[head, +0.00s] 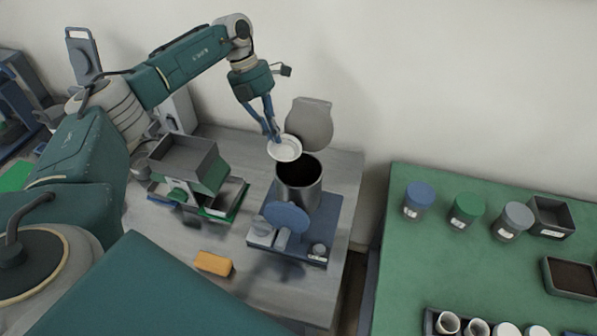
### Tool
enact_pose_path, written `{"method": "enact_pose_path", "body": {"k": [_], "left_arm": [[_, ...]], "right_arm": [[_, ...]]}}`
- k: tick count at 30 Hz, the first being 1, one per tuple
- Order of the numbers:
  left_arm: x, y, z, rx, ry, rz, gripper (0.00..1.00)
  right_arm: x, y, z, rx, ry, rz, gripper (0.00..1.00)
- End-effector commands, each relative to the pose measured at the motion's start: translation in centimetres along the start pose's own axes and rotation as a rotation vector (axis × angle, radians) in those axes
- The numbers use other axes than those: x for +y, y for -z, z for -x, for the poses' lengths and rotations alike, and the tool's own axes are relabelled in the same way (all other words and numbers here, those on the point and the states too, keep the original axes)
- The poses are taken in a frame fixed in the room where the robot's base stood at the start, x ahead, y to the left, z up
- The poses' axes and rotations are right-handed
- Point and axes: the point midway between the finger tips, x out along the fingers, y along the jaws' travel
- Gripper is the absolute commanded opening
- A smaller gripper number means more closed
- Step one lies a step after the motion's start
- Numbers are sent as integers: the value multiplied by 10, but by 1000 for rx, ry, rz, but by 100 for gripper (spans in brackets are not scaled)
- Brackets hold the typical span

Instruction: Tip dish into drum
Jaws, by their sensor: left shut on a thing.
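A small white dish (285,149) is held by its rim in my left gripper (272,133), which is shut on it. The dish is over the back left edge of the open metal drum (299,186) and looks tilted, with its inside showing towards the camera. The drum stands upright on a blue machine base (316,235), and its inside is dark. A grey round lid (310,122) stands raised behind it. I cannot tell whether anything is in the dish. My right gripper is not in view.
A grey hopper device (184,160) stands left of the drum. An orange block (213,263) lies at the grey table's front. On the green table (425,262) at the right are several lidded jars (466,209), dark trays (571,278) and a rack of cups.

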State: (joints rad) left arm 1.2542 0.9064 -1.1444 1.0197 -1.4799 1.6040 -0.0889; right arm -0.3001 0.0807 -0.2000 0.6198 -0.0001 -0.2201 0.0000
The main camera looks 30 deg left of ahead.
Motion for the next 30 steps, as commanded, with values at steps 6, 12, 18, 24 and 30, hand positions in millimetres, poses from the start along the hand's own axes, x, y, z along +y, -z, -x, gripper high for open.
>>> {"method": "enact_pose_path", "body": {"k": [6,12,18,24,30], "left_arm": [[6,-1,-8,12,114,10,0],[6,0,-6,14,124,9,0],[8,-1,-12,16,145,13,0],[10,-1,-13,21,189,16,0],[9,-1,-11,22,190,15,0]], "right_arm": [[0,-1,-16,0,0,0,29],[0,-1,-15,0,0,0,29],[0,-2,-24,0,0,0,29],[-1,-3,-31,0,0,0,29],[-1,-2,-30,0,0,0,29]]}}
